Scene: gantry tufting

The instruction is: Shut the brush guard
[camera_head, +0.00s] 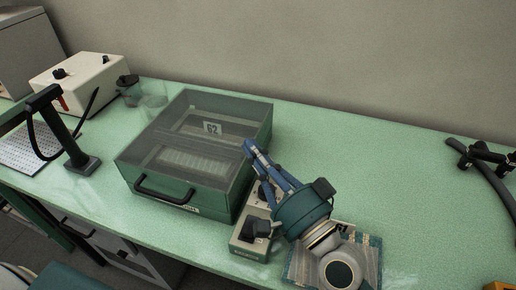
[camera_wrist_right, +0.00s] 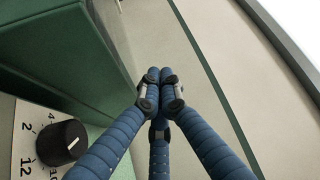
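The brush guard (camera_head: 185,138) is a clear smoky cover on a green box (camera_head: 215,200) in the middle of the bench in the head view. It appears to lie flat over the box, with no gap that I can make out. A dark bar handle (camera_head: 163,192) is on its front side. A white label reading 62 and a pale ridged brush strip show through it. My right gripper (camera_head: 250,147) has blue fingers beside the box's right side. In the right wrist view the fingertips (camera_wrist_right: 160,76) meet with nothing between them. My left gripper is not in view.
A small control box (camera_head: 248,245) with a black knob stands below my right gripper; its knob (camera_wrist_right: 62,143) shows in the wrist view. A patterned pad (camera_head: 368,255) lies under my right wrist. A black stand (camera_head: 84,165) is left. The bench's right part is mostly clear.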

